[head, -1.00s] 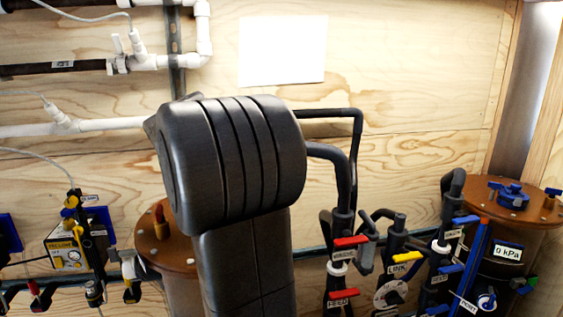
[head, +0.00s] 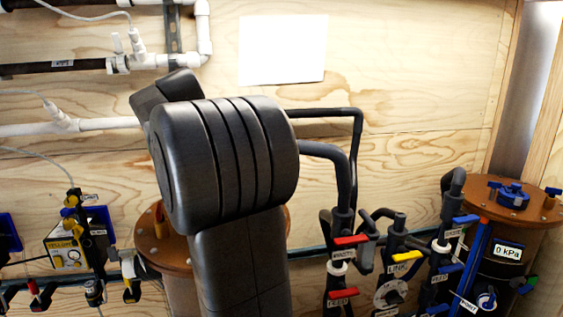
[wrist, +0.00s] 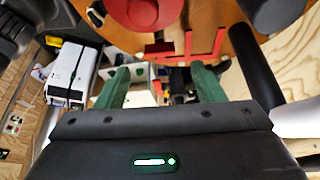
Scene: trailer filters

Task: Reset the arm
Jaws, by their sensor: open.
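My gripper (wrist: 158,88) shows in the wrist view as two green fingers set wide apart. It is open and nothing is held between the fingers. Beyond them lie a red round part (wrist: 140,10) and red bars (wrist: 188,48) on a brown-orange surface (wrist: 205,15); I cannot tell the distance to them. In the head view my dark arm stands in the middle of the picture, and my gripper does not show there.
A brown-topped filter tank (head: 150,250) is partly hidden behind my arm. Another tank (head: 525,203) with a blue cap and a 0 kPa display stands at right. Valves with red handles (head: 351,240) stand between. White pipes (head: 90,124) run along the plywood wall (head: 420,80).

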